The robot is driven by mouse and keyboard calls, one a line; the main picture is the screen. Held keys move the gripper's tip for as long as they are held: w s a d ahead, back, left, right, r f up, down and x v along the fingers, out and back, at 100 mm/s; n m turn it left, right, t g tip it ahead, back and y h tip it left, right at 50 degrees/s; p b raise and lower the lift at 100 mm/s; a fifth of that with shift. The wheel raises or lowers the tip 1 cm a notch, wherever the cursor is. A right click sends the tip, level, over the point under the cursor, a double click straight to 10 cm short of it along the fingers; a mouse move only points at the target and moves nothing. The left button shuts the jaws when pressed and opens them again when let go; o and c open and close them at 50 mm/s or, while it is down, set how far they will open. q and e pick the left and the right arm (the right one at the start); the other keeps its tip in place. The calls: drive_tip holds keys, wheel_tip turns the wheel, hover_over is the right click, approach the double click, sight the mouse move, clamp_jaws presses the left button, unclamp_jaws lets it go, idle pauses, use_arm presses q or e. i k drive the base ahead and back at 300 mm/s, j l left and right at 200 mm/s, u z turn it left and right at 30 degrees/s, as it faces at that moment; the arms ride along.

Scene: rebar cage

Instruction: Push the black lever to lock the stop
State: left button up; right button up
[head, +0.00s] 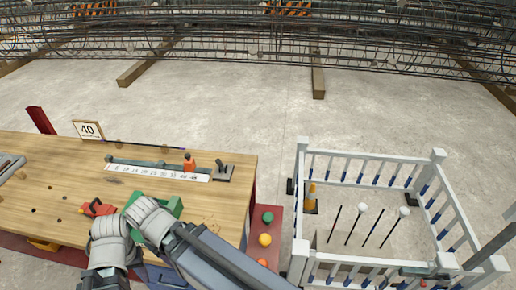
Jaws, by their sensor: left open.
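The orange stop (189,164) stands at the right part of the grey rail, behind the high-number end of the white scale (155,170). A small black lever (221,167) sticks up from a grey plate (225,175) just right of the scale. My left gripper (109,224) is at the front of the bench, well to the left and in front of the lever, and touches neither lever nor stop. My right gripper (150,213) is beside it, near a green block; its fingertips are hidden, so I cannot tell its opening.
A dark rod (145,144) lies behind the rail near a "40" sign (88,130). A red tool (97,208) and a green block (168,206) lie on the wooden bench (45,160). Coloured balls (265,239) and a white fence (367,157) stand right of it.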

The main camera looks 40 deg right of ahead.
sight(218, 162)
drive_tip(key=l, duration=1)
drive_tip(key=k+l, duration=0.15)
drive_tip(key=l, duration=0.85)
drive_tip(key=j+z, duration=0.1)
drive_tip(key=z, duration=0.25)
